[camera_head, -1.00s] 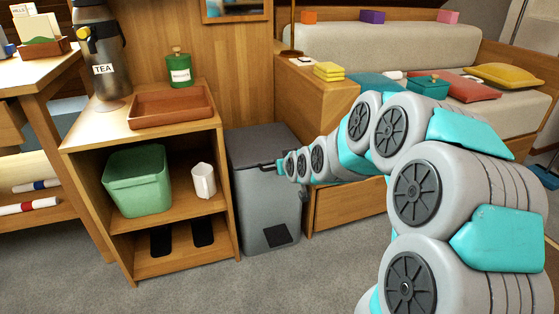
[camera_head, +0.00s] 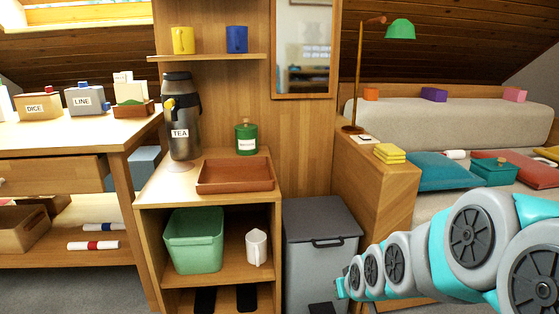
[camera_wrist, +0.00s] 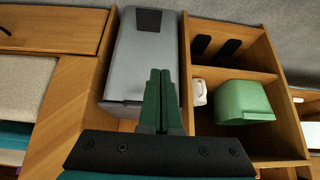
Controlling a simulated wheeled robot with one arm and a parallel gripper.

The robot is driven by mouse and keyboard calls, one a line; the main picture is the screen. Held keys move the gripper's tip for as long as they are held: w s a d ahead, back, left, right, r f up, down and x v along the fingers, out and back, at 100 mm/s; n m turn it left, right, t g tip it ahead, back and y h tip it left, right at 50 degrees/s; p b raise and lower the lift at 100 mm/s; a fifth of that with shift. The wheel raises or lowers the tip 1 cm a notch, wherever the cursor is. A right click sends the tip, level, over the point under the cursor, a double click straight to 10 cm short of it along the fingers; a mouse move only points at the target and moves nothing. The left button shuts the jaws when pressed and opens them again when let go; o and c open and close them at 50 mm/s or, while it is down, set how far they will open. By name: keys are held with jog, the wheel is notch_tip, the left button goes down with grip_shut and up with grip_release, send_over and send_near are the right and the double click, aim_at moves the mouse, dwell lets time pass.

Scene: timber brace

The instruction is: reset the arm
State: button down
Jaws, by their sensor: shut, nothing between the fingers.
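My arm reaches in from the lower right in the head view, with my gripper (camera_head: 341,287) low in front of the grey bin. In the wrist view my gripper (camera_wrist: 160,76) has its two green fingers together, with nothing between them. The fingers show against the grey bin (camera_wrist: 142,58), which appears upside down there; whether they touch it I cannot tell. In the head view the grey bin (camera_head: 320,228) stands with its lid down between the shelf unit and the wooden side cabinet.
The shelf unit (camera_head: 150,222) holds a green tub (camera_head: 193,240) and a white jug (camera_head: 256,248). On its top are a brown tray (camera_head: 235,176), a tea dispenser (camera_head: 181,130) and a green jar (camera_head: 246,138). A side cabinet (camera_head: 378,190) and a sofa (camera_head: 440,122) stand right.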

jog(key=s+r+g+p, duration=0.3)
jog(key=s+r+g, duration=0.1)
jog(key=s, duration=1.1)
jog(key=s+a+r+m+g+h+p, duration=0.1)
jog(key=s+r+g+p, duration=0.2)
jog(key=s, duration=1.2)
notch_tip(320, 180, up, 3)
jog(key=shift+s+r+g, duration=0.1)
jog(key=shift+s+g, duration=0.15)
jog(key=shift+g, duration=0.75)
